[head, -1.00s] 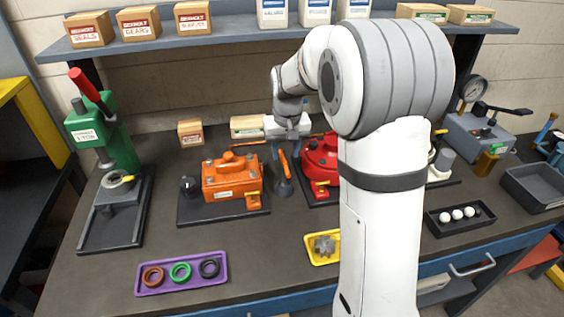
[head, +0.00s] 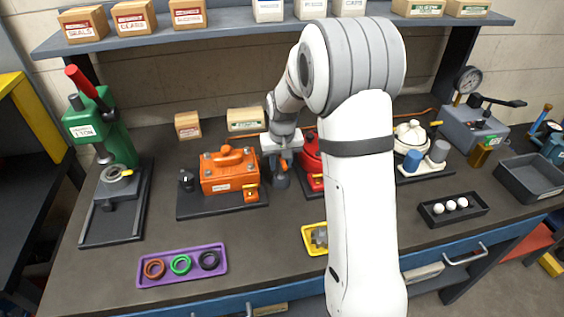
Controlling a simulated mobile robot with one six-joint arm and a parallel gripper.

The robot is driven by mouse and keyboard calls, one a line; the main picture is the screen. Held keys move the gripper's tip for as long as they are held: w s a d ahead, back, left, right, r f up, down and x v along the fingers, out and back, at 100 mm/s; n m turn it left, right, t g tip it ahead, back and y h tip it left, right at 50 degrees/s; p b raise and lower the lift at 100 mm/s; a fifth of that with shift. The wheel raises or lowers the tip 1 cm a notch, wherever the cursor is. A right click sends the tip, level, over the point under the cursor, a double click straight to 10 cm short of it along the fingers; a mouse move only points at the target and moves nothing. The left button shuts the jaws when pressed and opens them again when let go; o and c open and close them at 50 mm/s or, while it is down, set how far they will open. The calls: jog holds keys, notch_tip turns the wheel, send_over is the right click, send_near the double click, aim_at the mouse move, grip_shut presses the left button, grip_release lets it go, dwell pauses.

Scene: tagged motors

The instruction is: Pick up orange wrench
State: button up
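My gripper (head: 281,159) points down at the back middle of the bench, between the orange motor and the red motor. A small orange piece (head: 284,165), which may be the orange wrench, shows at its fingertips. It is too small to tell its shape or whether the fingers hold it. A dark grey-blue stand-like object (head: 280,180) is just below the fingers. My arm hides part of the bench to the right of the gripper.
The orange motor (head: 229,172) is close on the left, the red motor (head: 312,165) close on the right. Cardboard boxes stand behind. A green press (head: 105,130), a purple tray with rings (head: 218,273), a yellow tray (head: 309,248) and a black tray with white balls (head: 478,214) surround a clear front middle.

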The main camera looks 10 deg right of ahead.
grip_shut()
dwell(0.4)
notch_tip(320, 180, up, 10)
jog(key=shift+r+b, duration=0.1)
jog(key=shift+b, duration=0.6)
jog(key=shift+c, duration=2.1)
grip_release()
grip_shut()
jog(key=shift+s, duration=0.1)
